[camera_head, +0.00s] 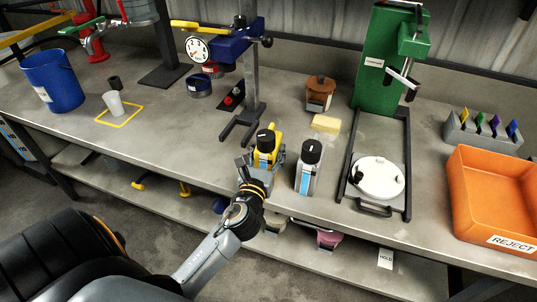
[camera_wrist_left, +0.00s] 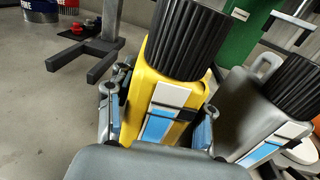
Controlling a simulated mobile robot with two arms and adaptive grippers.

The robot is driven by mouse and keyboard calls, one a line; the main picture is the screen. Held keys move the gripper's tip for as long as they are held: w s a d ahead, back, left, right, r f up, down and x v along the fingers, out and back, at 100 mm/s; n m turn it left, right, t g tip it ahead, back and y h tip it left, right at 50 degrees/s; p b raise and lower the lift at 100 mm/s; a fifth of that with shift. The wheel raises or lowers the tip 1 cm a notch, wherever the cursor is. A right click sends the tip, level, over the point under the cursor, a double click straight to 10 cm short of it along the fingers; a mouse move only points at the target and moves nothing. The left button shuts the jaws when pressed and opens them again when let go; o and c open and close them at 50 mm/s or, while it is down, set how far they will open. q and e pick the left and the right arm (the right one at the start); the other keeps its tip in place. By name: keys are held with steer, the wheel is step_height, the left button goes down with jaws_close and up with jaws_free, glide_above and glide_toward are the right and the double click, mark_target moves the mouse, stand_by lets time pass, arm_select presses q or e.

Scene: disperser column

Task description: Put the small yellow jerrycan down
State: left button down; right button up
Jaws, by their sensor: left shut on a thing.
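The small yellow jerrycan (camera_head: 263,153) has a black ribbed cap and a blue and white label. It is upright at the front of the grey bench (camera_head: 215,160), left of a grey jerrycan. My left gripper (camera_head: 262,170) is shut on it from the front. In the left wrist view the yellow jerrycan (camera_wrist_left: 168,85) sits between the two fingers (camera_wrist_left: 158,125). Its underside is hidden, so I cannot tell whether it touches the bench. My right gripper is not in view.
A grey jerrycan (camera_head: 309,168) stands close on the right, also in the left wrist view (camera_wrist_left: 245,110). A stand with a dark forked base (camera_head: 243,130) is behind. A round white lid (camera_head: 378,177) and orange reject bin (camera_head: 495,195) are further right.

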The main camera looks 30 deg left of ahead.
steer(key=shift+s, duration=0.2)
arm_select(q)
steer(key=shift+f, duration=0.1)
steer(key=c, duration=0.5)
jaws_free()
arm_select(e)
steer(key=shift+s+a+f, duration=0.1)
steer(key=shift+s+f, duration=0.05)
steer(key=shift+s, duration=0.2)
arm_select(q)
steer(key=shift+s+d, duration=0.15)
steer(key=shift+s, duration=0.2)
steer(key=b+v, duration=0.2)
steer(key=v, duration=0.9)
steer(key=shift+s, duration=0.15)
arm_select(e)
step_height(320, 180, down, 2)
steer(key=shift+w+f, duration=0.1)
